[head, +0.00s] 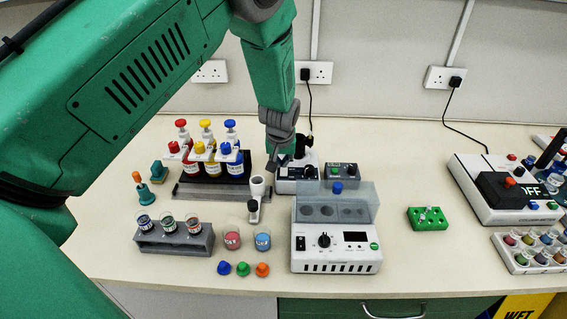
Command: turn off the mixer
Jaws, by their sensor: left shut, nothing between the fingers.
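My left arm comes in from the left and reaches down over the back of the bench. My left gripper (277,160) is shut and empty, with its tips beside a small white device with a dark top (298,172), which looks like the mixer. The arm and gripper cover part of this device. I cannot tell whether the tips touch it, and its switch is too small to read. A grey box with a small panel (342,176) stands just right of it. My right gripper is not in view.
A white block unit with a clear lid (336,252) stands in front. Bottles with coloured caps (205,158) stand in a dark rack at left. A tube rack (174,238) and cups (232,239) sit nearer. A machine reading OFF (497,204) is at right.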

